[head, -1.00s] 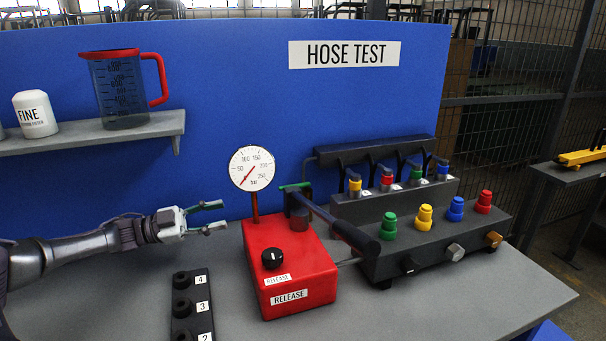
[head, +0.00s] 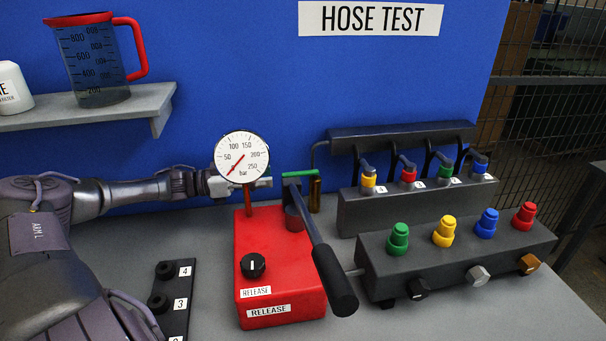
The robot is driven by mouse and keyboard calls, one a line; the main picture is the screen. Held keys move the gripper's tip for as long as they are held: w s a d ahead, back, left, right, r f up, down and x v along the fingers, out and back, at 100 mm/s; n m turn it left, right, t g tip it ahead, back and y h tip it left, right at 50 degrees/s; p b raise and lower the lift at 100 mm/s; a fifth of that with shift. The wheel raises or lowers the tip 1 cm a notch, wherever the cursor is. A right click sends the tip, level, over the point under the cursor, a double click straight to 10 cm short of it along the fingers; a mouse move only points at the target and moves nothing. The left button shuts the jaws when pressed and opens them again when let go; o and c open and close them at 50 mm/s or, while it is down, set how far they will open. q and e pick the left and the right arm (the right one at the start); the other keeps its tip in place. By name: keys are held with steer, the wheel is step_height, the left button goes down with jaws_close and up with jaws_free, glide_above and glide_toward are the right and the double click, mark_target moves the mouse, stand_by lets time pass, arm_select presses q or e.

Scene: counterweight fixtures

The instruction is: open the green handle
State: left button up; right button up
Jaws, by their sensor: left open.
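The green handle (head: 301,174) is a short flat green bar behind the red pump box, level with the lower edge of the gauge. It lies roughly crosswise in the picture, above a brass-coloured cylinder (head: 315,194). The black pump lever partly covers the area below it. My left gripper (head: 264,182) reaches in from the left behind the gauge, with its fingertips close to the left end of the green handle. The gauge and its post hide much of the gripper. It is open, and I cannot tell whether it touches the handle. My right gripper is not in view.
The red pump box (head: 280,270) carries a round gauge (head: 241,158) and a black lever (head: 325,262). A dark manifold (head: 470,258) with coloured caps stands at the right. A shelf (head: 150,100) with a jug (head: 92,62) is at upper left. A numbered black strip (head: 172,310) lies in front.

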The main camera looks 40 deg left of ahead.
mark_target(302, 172)
arm_select(q)
steer(key=x, duration=0.8)
steer(key=shift+w+r, duration=0.1)
steer(key=shift+w, duration=0.15)
steer(key=shift+x, duration=0.85)
jaws_close()
steer(key=shift+p, duration=0.3)
